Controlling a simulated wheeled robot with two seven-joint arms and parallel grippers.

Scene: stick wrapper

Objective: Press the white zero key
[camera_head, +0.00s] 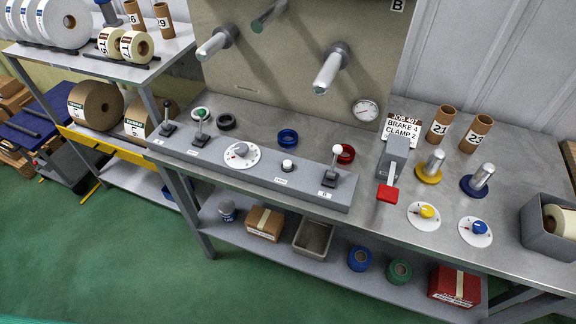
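A round white key (288,166) sits on the sloped grey control panel (215,165) along the front edge of the workbench. A small white label (281,181) lies just in front of it, its text too small to read surely. The key stands between a white dial with a grey knob (241,153) on its left and a white-knobbed lever (333,165) on its right. I cannot tell whether the key is up or pressed. Neither of my grippers is in view, and nothing covers the key.
Two more levers (200,125) stand at the panel's left end. Black, blue (288,138) and red rings lie behind the panel. Spindles (330,68) project from the upright board. The space above the key looks clear.

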